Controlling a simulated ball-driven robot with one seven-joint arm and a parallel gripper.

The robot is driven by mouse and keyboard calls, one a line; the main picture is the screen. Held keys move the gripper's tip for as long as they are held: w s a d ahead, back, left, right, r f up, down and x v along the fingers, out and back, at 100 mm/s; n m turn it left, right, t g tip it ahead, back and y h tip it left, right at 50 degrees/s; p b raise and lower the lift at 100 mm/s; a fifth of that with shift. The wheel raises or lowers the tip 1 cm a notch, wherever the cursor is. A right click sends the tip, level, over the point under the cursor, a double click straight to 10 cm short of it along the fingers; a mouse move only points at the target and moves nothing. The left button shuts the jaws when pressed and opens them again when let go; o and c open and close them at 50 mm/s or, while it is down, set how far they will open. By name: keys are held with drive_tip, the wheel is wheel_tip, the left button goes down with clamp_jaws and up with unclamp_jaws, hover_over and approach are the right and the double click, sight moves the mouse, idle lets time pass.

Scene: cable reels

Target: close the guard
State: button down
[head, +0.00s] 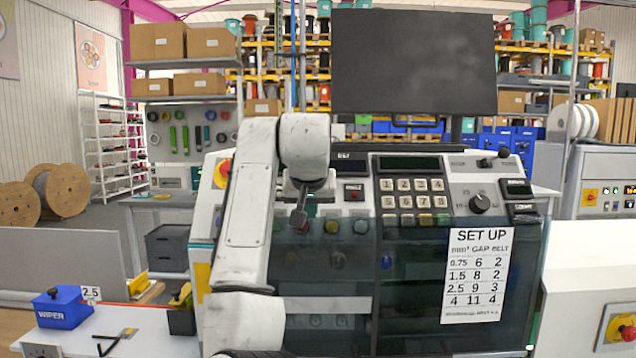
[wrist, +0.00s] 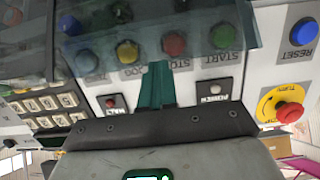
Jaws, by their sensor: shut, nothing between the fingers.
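The guard (head: 415,280) is a dark see-through panel across the front of the grey machine. A SET UP sheet (head: 478,276) shows on its right part. In the wrist view the guard (wrist: 150,15) is at the top, tinting a row of coloured buttons behind it. My gripper (head: 299,217) points down at the guard's upper edge, left of the keypad. In the wrist view its teal fingers (wrist: 156,85) are together and empty, their tips close to the guard's edge. I cannot tell whether they touch it. My arm hides the machine's left part.
The keypad (head: 413,193) and a dial (head: 480,203) sit above the guard. A red stop knob (wrist: 289,112) is on a yellow plate. A dark monitor (head: 413,60) stands above the machine. A blue wiper box (head: 62,307) is on the left table.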

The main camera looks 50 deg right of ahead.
drive_tip(key=shift+d+f+b, duration=0.1)
drive_tip(key=shift+f+b, duration=0.2)
drive_tip(key=shift+f, duration=1.25)
drive_tip(key=shift+r, duration=0.1)
drive_tip(key=w+d+r+p+v, duration=0.1)
drive_tip(key=d+r+p+v, duration=0.1)
drive_tip(key=v, duration=1.1)
drive_tip(key=s+d+b, duration=0.5)
drive_tip(key=s+d, duration=0.5)
drive_tip(key=s, duration=0.2)
drive_tip(key=p, duration=0.2)
hover_over(386, 225)
drive_tip(key=s+a, duration=0.1)
wheel_tip(386, 225, down, 7)
wheel_tip(386, 225, down, 3)
drive_tip(key=shift+a, duration=0.1)
drive_tip(key=shift+s+f, duration=0.1)
drive_tip(key=shift+f, duration=0.4)
